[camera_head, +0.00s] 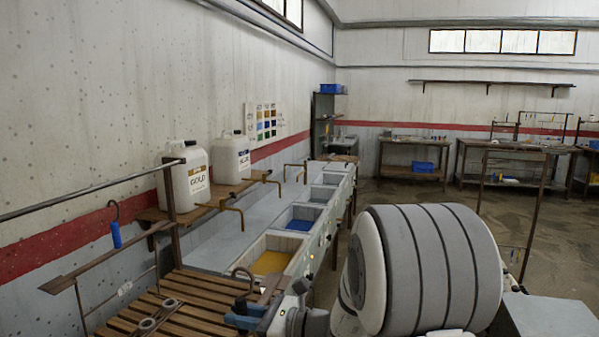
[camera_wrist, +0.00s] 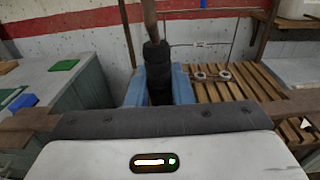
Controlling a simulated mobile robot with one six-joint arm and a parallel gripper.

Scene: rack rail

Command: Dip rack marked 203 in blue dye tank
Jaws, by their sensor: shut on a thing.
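My gripper (camera_wrist: 158,88) has blue fingers closed around a dark ribbed grip (camera_wrist: 157,62) with a brown rod above it. In the head view my gripper (camera_head: 243,316) is low in the picture, over the near end of the slatted bench, and a curved hook (camera_head: 240,271) rises from the held grip. The rest of the held rack is hidden, and I cannot read a 203 mark. The blue dye tank (camera_head: 314,230) is in the tank row, beyond the gold dye tank (camera_head: 288,268). My gripper is nearer than both tanks and apart from them.
A slatted bench (camera_head: 190,292) has metal rings (camera_head: 147,324) on it. A blue-gripped hook (camera_head: 115,235) hangs from a rail at left. Bent taps (camera_head: 270,180) project over the tanks.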

